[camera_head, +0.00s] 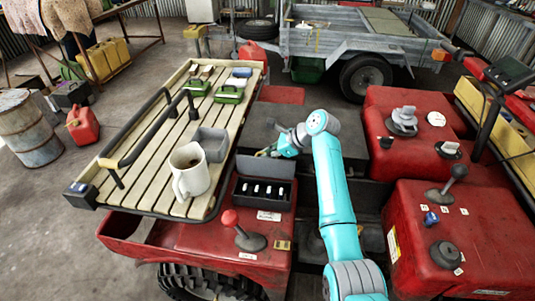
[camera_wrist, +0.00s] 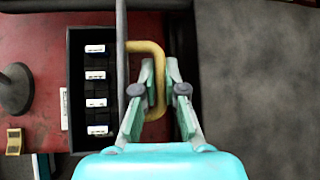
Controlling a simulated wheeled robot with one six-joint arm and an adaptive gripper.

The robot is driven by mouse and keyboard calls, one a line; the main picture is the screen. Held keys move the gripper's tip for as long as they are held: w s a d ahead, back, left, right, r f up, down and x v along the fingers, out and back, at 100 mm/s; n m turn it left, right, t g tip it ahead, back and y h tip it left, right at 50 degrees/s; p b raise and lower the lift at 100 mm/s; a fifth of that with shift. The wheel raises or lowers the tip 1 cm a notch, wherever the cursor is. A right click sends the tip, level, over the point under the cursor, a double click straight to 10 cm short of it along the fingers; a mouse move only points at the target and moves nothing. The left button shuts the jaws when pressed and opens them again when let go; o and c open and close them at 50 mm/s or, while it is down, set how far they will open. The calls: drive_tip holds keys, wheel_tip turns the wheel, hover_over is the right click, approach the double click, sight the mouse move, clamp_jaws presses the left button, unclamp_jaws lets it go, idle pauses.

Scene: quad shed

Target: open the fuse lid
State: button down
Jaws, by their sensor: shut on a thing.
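The fuse lid (camera_head: 266,166) is a dark grey panel standing up, roughly upright, along the back edge of the open fuse box (camera_head: 263,205). In the wrist view the lid (camera_wrist: 121,60) shows edge-on as a thin grey strip. A yellow U-shaped handle (camera_wrist: 157,62) sticks out from its right side. My gripper (camera_wrist: 163,82) is shut on this handle, which passes between the fingers. In the head view my gripper (camera_head: 270,151) is just behind the lid and partly hidden. Several white fuses (camera_wrist: 96,75) sit in a row in the uncovered box.
A red-knobbed lever (camera_head: 238,231) stands in front of the box. The dark flat seat (camera_head: 290,125) lies behind the lid. Red bodywork (camera_head: 430,215) is at right.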

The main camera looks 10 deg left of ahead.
drive_tip(key=shift+w, duration=0.1)
idle(0.3)
drive_tip(key=c, duration=1.5)
unclamp_jaws()
drive_tip(key=shift+d+r, duration=0.1)
drive_tip(key=v, duration=1.1)
drive_tip(key=shift+d+r, duration=0.3)
